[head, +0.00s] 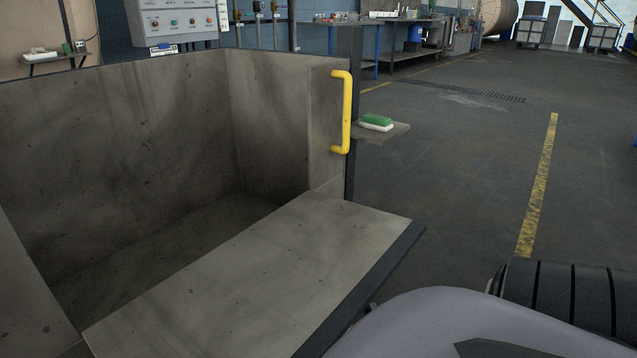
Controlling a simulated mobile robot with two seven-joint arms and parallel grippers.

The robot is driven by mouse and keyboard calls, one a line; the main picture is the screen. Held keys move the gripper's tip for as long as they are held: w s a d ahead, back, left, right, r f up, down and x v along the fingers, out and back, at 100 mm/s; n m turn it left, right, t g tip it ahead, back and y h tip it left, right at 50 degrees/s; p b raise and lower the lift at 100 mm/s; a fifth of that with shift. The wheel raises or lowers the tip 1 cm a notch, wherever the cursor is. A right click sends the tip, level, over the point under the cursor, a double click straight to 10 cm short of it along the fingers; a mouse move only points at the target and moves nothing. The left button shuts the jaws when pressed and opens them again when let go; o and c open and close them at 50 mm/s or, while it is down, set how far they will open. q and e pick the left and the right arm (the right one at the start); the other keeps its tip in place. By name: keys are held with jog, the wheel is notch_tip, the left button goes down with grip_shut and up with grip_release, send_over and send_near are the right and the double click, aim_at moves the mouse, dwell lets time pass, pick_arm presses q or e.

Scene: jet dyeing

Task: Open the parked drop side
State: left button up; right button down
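The drop side (250,265) is a flat grey stained panel at the near side of a grey bin (130,150). It lies folded outward, roughly level, with a dark outer edge facing me. The near side of the bin above it is open, and the bin looks empty inside. A yellow handle (347,112) stands upright on the bin's right end. I cannot see a latch or hinge on the panel. Neither of my grippers is in view.
A small shelf (390,134) with a green and white brush (376,122) juts out right of the bin. A control box (178,22) and a workbench (410,45) stand behind. The floor to the right, with a yellow line (540,185), is clear.

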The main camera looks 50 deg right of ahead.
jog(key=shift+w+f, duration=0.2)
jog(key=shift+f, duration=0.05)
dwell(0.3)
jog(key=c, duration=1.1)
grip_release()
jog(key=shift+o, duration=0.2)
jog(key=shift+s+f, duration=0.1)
